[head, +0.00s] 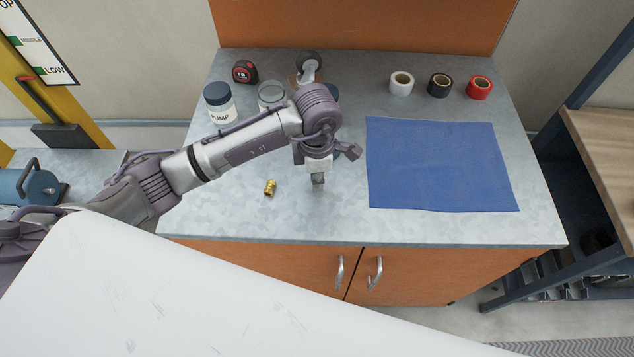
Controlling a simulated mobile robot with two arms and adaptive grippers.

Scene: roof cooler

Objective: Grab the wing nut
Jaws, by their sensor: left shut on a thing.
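My left gripper (318,182) reaches over the metal bench top and points down at its front middle part. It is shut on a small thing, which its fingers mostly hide. This looks to be the wing nut, since no other wing nut shows on the bench, but its shape cannot be made out. A small brass fitting (270,188) lies on the bench to the left of the gripper, apart from it. My right gripper is not in view.
A blue mat (440,165) lies bare at right. Behind are white (401,84), black (440,85) and red (479,88) tape rolls. A tape measure (245,72), a labelled jar (220,103) and a glass jar (271,96) stand at back left. The bench's front edge is close.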

